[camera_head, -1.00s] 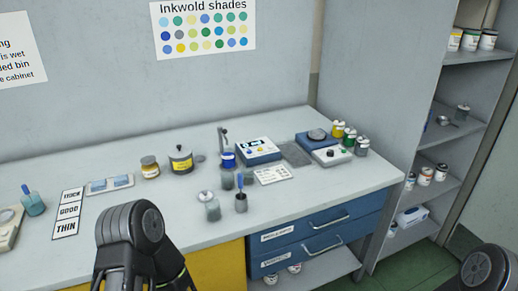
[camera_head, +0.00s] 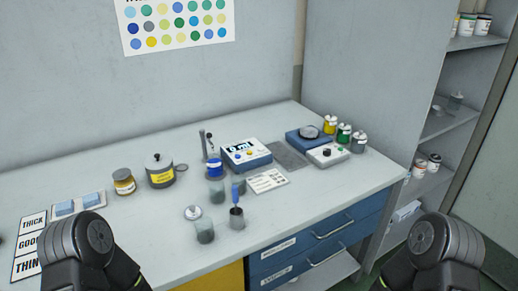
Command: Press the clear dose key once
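A blue and white dosing unit (camera_head: 245,154) with a small lit display and small keys on its top stands at the middle back of the bench. Which key is the clear dose key is too small to tell. My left arm shows at the lower left and my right arm at the lower right, both in front of the bench and well apart from the unit. The fingertips of both grippers are out of the picture.
A scale (camera_head: 310,136) and a white control box (camera_head: 327,154) stand right. A printed card (camera_head: 268,181) lies in front.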

